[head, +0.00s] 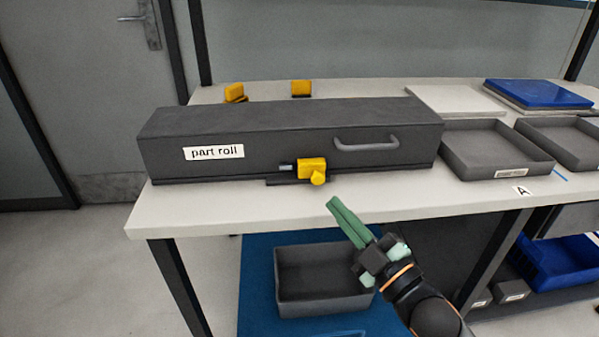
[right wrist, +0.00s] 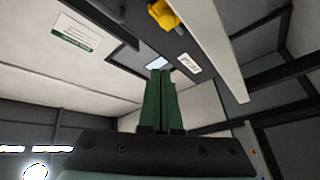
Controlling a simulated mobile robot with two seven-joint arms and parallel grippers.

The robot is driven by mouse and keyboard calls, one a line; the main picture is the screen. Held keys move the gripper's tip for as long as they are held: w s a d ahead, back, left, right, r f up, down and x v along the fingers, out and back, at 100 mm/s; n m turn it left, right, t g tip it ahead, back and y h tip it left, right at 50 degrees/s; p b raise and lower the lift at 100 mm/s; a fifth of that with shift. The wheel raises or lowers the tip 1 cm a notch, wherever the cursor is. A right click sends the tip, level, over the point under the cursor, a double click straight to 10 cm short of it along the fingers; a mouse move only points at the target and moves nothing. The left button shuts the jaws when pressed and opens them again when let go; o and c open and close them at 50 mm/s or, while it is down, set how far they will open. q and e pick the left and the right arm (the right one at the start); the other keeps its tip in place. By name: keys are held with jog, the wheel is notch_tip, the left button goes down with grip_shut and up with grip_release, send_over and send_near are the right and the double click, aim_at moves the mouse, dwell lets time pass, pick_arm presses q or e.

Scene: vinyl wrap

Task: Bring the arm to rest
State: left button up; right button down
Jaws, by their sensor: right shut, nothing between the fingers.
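My right gripper (head: 333,205) has green fingers and is shut and empty. In the head view it is in front of the table's front edge, below and to the right of the yellow clamp (head: 312,169). Its fingers point up and to the left. In the right wrist view the shut green fingers (right wrist: 160,78) point up, with the yellow clamp (right wrist: 162,14) beyond them. My left gripper does not show in either view.
A long dark box labelled "part roll" (head: 270,140) lies on the white table (head: 210,215). Grey trays (head: 490,172) and a blue lid (head: 538,94) are at the right. A grey bin (head: 300,300) stands below the table. Two yellow pieces (head: 301,88) show behind the box.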

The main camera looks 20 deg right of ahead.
jog(key=s+a+f+m+g, duration=0.2)
jog(key=s+a+f+m, duration=0.1)
jog(key=f, duration=0.4)
jog(key=s+a+f+m+g+p, duration=0.1)
jog(key=s+a+f+m+g, duration=0.15)
jog(key=f, duration=0.45)
jog(key=s+a+f+m+g, duration=0.3)
jog(key=a+f, duration=0.1)
jog(key=f, duration=0.4)
pick_arm(q)
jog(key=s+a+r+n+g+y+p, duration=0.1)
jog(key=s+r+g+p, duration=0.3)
jog(key=p, duration=1.6)
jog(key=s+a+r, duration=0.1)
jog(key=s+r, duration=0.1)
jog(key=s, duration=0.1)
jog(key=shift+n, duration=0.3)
pick_arm(e)
jog(key=s+d+r+m+g+h, duration=0.1)
jog(key=s+d+r+g+h, duration=0.1)
jog(key=s+r, duration=0.4)
jog(key=shift+d+r+g, duration=0.15)
jog(key=shift+d+g, duration=0.35)
jog(key=shift+g, duration=0.25)
jog(key=shift+w, duration=0.1)
